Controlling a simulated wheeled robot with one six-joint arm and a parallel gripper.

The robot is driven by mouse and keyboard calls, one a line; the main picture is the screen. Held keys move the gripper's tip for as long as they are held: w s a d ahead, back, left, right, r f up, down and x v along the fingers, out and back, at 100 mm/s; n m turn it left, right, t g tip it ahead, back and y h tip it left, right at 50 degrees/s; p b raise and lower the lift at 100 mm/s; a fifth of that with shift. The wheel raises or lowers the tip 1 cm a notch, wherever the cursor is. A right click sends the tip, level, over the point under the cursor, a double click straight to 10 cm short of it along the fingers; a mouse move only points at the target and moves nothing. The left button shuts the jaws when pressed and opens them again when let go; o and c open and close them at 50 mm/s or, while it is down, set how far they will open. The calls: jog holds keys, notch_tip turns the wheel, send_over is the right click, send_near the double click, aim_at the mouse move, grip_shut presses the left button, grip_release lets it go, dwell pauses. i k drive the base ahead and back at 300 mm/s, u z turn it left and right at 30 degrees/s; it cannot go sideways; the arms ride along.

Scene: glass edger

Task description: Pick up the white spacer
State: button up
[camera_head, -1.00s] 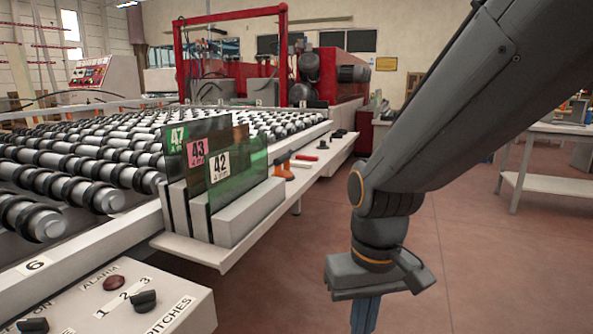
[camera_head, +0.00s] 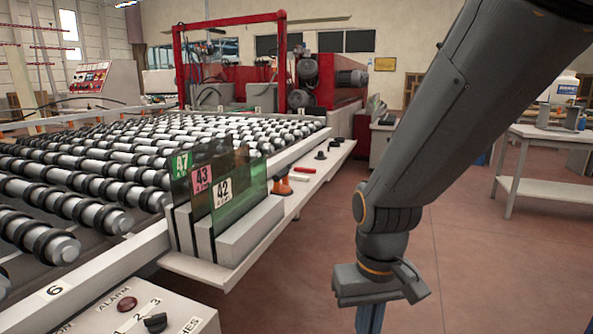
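A small, flat white piece (camera_head: 298,179) lies on the pale side shelf (camera_head: 325,163), beside an orange tool (camera_head: 282,187) and a red-handled item (camera_head: 305,170). It may be the white spacer, but it is too small to tell for sure. My gripper (camera_head: 370,318) hangs at the lower right over the floor, well apart from the shelf. Its blue-grey fingers are cut off by the bottom edge, so its opening is hidden.
A roller conveyor (camera_head: 80,180) fills the left. A control panel (camera_head: 150,318) is in front. Open floor lies right, before a table (camera_head: 545,187).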

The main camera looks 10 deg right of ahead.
aim_at(294, 177)
jog(key=z, duration=0.45)
jog(key=i, duration=0.95)
jog(key=z, duration=0.3)
jog(key=i, duration=1.45)
jog(key=u, duration=0.85)
jog(key=i, duration=0.4)
jog(key=u, duration=0.15)
